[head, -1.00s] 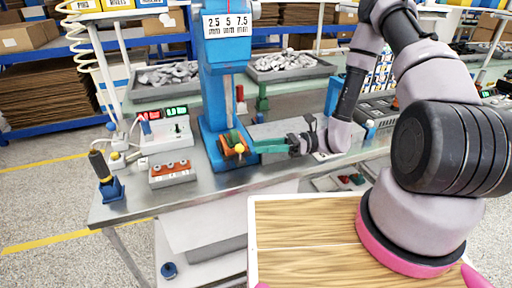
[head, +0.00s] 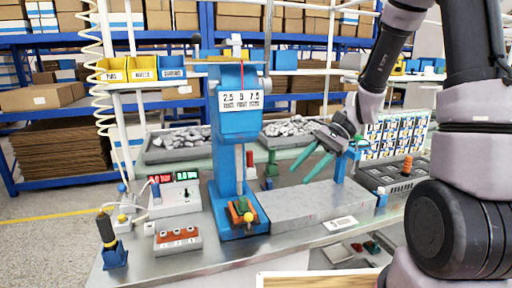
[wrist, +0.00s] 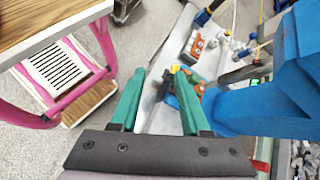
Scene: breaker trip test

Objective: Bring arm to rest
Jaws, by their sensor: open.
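My gripper (head: 300,175) is raised above the grey block on the bench, to the right of the blue press. Its two green fingers are apart with nothing between them, and they point down and left. The wrist view shows the same open fingers (wrist: 161,73). The blue press (head: 238,122) stands upright on the bench. At its foot sits an orange fixture (head: 236,210) with a green part and a yellow knob (head: 249,216). The gripper is clear of the fixture. My arm comes down from the upper right.
A meter box (head: 176,197) with red and green displays and an orange-topped block (head: 178,238) stand left of the press. A blue-based lever (head: 115,253) is at the bench's left end. Grey parts bins (head: 182,147) and a dark tray (head: 390,175) stand behind and right.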

